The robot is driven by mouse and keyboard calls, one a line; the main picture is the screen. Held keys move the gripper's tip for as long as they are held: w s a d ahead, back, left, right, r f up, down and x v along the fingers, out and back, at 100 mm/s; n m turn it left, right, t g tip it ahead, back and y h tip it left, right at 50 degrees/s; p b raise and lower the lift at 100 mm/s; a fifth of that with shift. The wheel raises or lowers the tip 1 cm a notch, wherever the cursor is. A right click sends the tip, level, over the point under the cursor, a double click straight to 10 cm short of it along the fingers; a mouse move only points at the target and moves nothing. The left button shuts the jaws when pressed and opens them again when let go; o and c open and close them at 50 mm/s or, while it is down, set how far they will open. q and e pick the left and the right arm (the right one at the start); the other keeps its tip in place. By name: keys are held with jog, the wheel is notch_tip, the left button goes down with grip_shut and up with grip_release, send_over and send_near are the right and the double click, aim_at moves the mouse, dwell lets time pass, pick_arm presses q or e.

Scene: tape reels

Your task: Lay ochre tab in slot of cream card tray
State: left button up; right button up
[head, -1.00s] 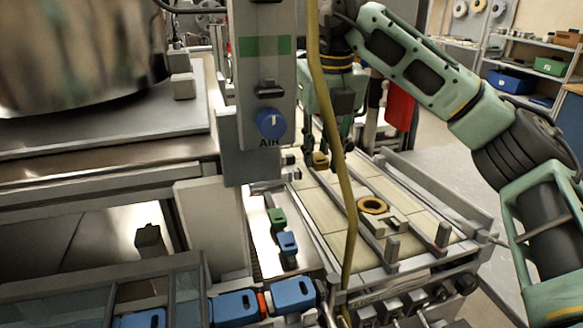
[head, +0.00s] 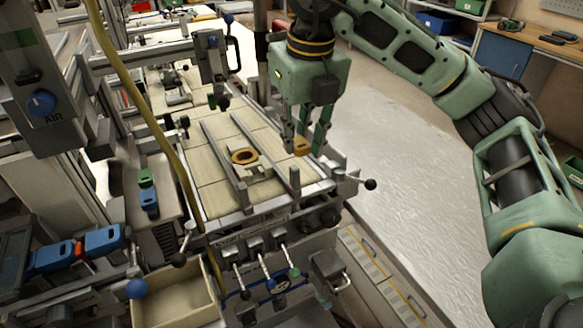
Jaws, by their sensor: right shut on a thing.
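My right gripper (head: 303,142) hangs from the arm on the right, fingers pointing down. It is shut on the small ochre tab (head: 302,147), which shows between its fingertips above the right side of the machine bed. The fingers partly hide the tab. Pale cream plates (head: 217,198) cover the bed between metal rails; I cannot tell whether one of them is the cream card tray, and I make out no clear slot. An ochre ring (head: 245,157) lies on the bed left of the gripper. My left gripper is not in view.
A yellow hose (head: 150,115) crosses the left side. A green block (head: 145,178) and blue blocks (head: 102,240) sit left of the bed. An open cream-lined box (head: 180,300) is at the front. Metal rails (head: 265,145) and levers (head: 265,265) border the bed. Floor on the right is clear.

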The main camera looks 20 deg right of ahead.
jog(key=shift+w+a+f, duration=0.15)
jog(key=shift+f, duration=0.05)
jog(key=w+a+f+p, duration=0.1)
jog(key=w+f, duration=0.1)
jog(key=w, duration=0.1)
jog(key=w+a+f+p, duration=0.1)
jog(key=w+a+f, duration=0.1)
jog(key=w+f, duration=0.1)
jog(key=w+a+f+p, duration=0.1)
jog(key=w+a+f, duration=0.1)
jog(key=w, duration=0.2)
jog(key=shift+w+f, duration=0.15)
notch_tip(320, 180, down, 3)
jog(key=shift+f+p, duration=0.1)
jog(key=shift+p, duration=0.7)
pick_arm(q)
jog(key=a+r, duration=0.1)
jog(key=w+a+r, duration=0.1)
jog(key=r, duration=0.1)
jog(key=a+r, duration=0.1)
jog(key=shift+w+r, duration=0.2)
pick_arm(e)
jog(key=shift+f, duration=0.15)
jog(key=shift+f+b, duration=0.55)
jog(key=shift+b, duration=0.1)
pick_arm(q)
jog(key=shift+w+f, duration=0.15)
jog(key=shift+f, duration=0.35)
pick_arm(e)
jog(key=o, duration=0.7)
